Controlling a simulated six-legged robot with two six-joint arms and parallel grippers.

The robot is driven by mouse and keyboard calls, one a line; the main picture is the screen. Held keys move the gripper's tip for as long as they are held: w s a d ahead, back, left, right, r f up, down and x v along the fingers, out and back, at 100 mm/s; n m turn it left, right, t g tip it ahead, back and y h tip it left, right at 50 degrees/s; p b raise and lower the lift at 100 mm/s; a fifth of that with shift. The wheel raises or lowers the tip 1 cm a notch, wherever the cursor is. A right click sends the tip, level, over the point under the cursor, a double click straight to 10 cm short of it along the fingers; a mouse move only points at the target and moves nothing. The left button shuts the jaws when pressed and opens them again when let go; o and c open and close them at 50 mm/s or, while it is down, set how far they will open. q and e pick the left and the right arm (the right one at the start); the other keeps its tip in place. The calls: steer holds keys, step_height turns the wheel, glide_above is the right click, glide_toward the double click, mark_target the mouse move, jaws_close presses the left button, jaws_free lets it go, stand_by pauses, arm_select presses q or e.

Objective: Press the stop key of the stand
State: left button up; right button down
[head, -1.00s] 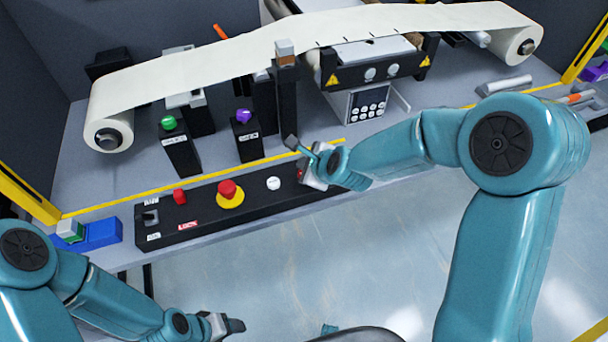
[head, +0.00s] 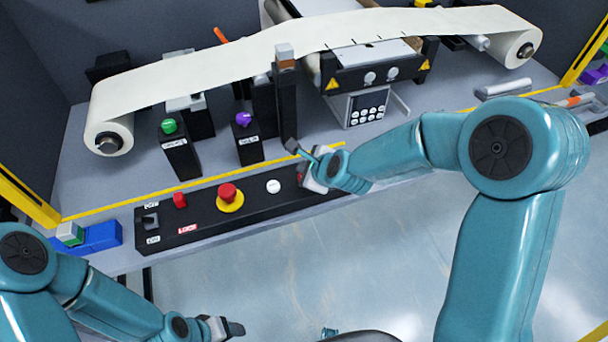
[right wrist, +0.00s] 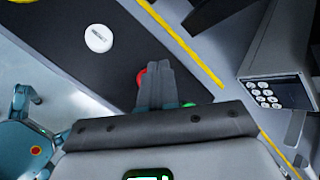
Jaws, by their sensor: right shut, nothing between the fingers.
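The black control panel of the stand (head: 205,220) runs along the front of the table. A red key (right wrist: 141,78) and a green key (right wrist: 188,104) at its right end show partly in the right wrist view. My right gripper (right wrist: 158,75) is shut and empty, its fingers covering parts of both keys. Whether the fingertips touch either key I cannot tell. In the head view my right gripper (head: 308,180) hides most of that end, with only a bit of red beside it. My left gripper (head: 232,328) hangs in front of the table, away from the panel.
The panel also bears a white key (head: 273,186), a red mushroom button (head: 228,191) on a yellow disc and a small red key (head: 180,200). Posts with a green button (head: 169,126) and a purple knob (head: 243,118) stand behind. A keypad unit (head: 366,107) stands farther right.

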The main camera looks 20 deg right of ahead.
stand_by(0.8)
steer(key=shift+f+b, duration=0.45)
steer(key=shift+b, duration=0.15)
steer(key=shift+f+b, duration=0.45)
steer(key=shift+b, duration=0.15)
stand_by(0.5)
stand_by(0.3)
steer(key=shift+r+p, duration=0.65)
steer(key=shift+r, duration=0.2)
step_height(320, 180, up, 5)
steer(key=p, duration=0.4)
steer(key=shift+r, duration=0.1)
